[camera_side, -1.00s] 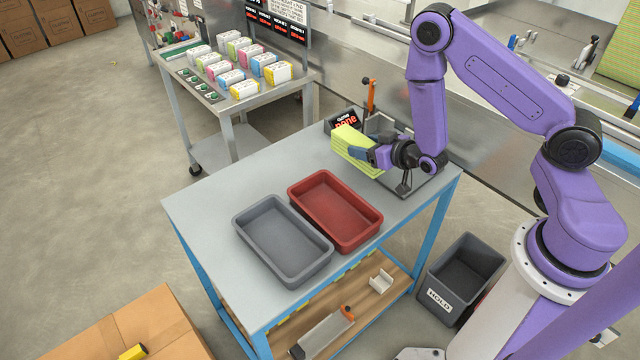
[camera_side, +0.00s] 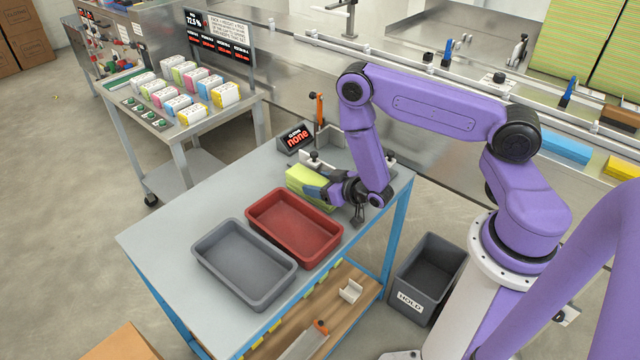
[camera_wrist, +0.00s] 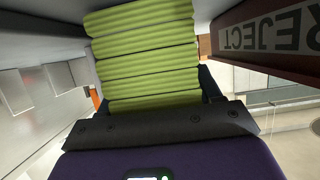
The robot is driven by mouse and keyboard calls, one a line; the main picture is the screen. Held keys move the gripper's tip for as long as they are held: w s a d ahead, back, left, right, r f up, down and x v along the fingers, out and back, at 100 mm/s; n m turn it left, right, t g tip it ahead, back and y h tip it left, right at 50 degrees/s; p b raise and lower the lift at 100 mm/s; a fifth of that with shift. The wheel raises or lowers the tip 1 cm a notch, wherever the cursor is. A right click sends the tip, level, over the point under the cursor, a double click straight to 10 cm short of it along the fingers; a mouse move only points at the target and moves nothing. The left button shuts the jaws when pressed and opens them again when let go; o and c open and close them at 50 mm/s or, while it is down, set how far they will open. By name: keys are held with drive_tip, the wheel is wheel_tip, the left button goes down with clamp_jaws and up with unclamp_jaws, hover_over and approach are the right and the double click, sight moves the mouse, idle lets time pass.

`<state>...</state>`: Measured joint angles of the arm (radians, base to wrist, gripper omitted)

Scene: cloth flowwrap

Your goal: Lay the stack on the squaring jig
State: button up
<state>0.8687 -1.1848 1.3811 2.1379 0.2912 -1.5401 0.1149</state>
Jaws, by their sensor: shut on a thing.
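The stack is a block of folded lime-green cloths (camera_side: 306,184), and several layers fill the wrist view (camera_wrist: 145,55). My gripper (camera_side: 322,190) is shut on the stack from its right side in the side view. The stack is low over the grey table, between the red tray and the small display. I cannot tell whether its underside touches the table. The squaring jig (camera_side: 331,139) shows as metal walls at the table's back, with an orange-handled upright beside it. My arm and gripper hide part of the jig.
The red tray (camera_side: 251,205) is close in front of the stack; its REJECT label shows upside down in the wrist view (camera_wrist: 262,32). A grey tray (camera_side: 205,269) lies beside it. The "none" display (camera_side: 297,138) stands behind. A HOLD bin (camera_side: 407,301) is on the floor. The table's left is clear.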

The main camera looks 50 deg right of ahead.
drive_tip(key=shift+f, duration=0.1)
drive_tip(key=o, duration=0.8)
